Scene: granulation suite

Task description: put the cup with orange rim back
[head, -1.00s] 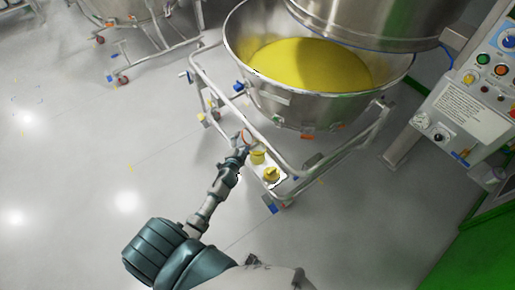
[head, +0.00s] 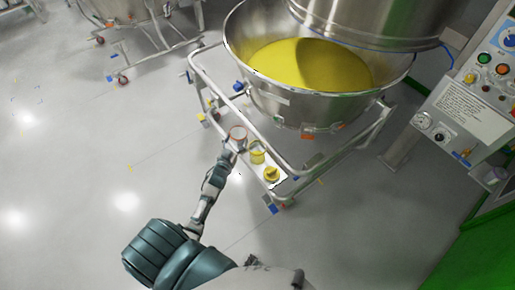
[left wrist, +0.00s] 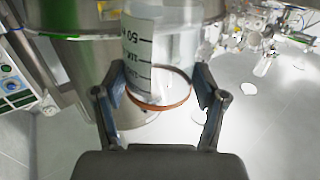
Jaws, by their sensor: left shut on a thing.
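The clear cup with orange rim (head: 239,133) is in my left gripper (head: 229,153), above the cart's lower rail in the head view. My left gripper is shut on it. In the left wrist view the cup (left wrist: 142,50) stands between both fingers (left wrist: 161,84), with dark scale marks on its wall and the orange rim toward the camera. A small white shelf (head: 250,171) on the cart lies just right of my gripper. It bears a yellow-rimmed cup (head: 257,154) and a yellow object (head: 272,174). My right gripper is out of view.
A large steel bowl (head: 285,106) of yellow powder stands on the wheeled cart, whose tubular rail (head: 212,83) runs close behind my gripper. A control panel (head: 462,115) is at the right. The floor on the left is open.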

